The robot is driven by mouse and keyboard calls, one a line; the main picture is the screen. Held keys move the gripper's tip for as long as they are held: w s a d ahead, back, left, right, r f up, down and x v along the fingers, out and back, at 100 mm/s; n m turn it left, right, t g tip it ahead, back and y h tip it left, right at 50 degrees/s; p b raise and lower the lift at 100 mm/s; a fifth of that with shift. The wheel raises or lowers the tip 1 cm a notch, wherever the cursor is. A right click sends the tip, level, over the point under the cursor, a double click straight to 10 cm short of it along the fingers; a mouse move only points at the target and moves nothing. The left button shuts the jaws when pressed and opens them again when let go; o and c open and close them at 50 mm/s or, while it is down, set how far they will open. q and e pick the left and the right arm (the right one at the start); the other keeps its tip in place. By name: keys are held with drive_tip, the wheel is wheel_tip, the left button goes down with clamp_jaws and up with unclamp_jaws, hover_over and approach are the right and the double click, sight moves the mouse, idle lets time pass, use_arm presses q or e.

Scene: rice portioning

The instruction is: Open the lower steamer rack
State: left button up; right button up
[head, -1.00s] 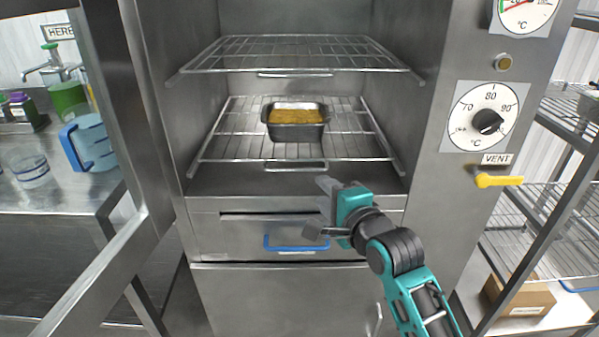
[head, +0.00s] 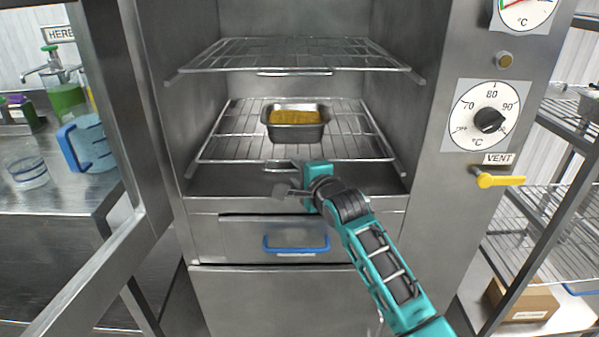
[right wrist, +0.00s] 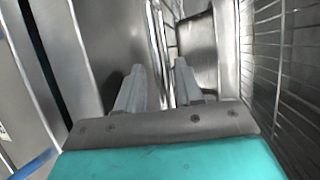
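The lower steamer rack (head: 232,148) is a wire shelf inside the open steamer, with a metal pan (head: 297,133) of yellow food on it. Its small front handle (head: 275,166) is partly hidden by my right gripper. My right gripper (head: 281,180) is at that handle, just under the rack's front edge. In the right wrist view its two fingers (right wrist: 160,72) stand apart, with bright metal bars beyond and between them. I cannot tell whether they touch the handle. My left gripper is not in view.
An upper wire rack (head: 300,56) sits above, empty. A drawer with a blue handle (head: 296,244) is below the chamber. The open steamer door (head: 113,110) stands at left. A yellow vent lever (head: 498,180) sticks out at right.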

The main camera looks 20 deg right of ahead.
drive_tip(key=shift+c, duration=0.5)
clamp_jaws()
